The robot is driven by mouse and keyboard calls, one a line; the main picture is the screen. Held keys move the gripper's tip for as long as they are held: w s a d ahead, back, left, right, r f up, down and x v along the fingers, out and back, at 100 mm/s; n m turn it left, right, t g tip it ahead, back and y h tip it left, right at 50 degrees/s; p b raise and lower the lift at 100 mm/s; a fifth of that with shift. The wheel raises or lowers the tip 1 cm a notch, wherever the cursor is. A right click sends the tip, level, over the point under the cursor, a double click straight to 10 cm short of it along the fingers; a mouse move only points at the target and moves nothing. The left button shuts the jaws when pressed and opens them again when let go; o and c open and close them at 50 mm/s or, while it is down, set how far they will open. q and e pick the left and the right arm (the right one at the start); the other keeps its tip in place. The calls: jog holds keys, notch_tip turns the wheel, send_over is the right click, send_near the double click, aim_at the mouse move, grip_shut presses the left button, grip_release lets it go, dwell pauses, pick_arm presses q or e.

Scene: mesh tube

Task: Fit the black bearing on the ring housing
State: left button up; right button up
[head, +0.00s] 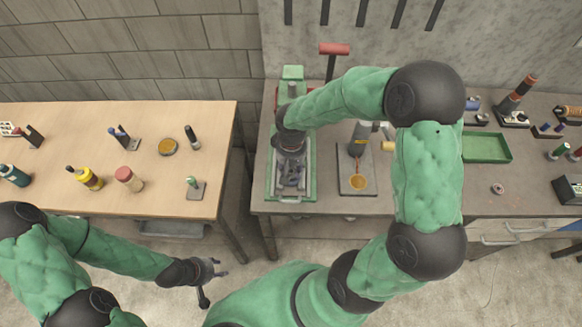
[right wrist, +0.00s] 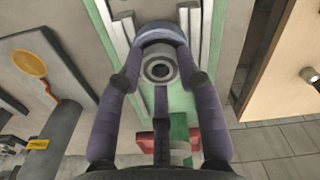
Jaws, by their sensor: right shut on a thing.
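My right gripper (head: 291,181) points down over the green-framed fixture (head: 312,178) on the grey bench. In the right wrist view my right gripper (right wrist: 160,40) is shut on a dark, curved piece (right wrist: 160,31), apparently the black bearing. A light grey ring with a dark hole (right wrist: 159,68) shows between the fingers and looks like the ring housing. I cannot tell whether it touches the dark piece. In the head view the gripper and arm hide most of both. My left gripper (head: 212,269) is empty, fingers apart, in front of the wooden table.
A red-handled lever (head: 334,49) rises behind the fixture. A tray with an orange round-ended tool (head: 358,183) lies right of it. A green tray (head: 486,148) and a small ring (head: 497,188) are farther right. The wooden table (head: 100,200) holds bottles and tools; a gap separates it from the bench.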

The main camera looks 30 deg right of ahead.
jog(key=shift+f, duration=0.3)
jog(key=o, duration=1.3)
jog(key=shift+c, duration=0.2)
notch_tip(320, 180, up, 12)
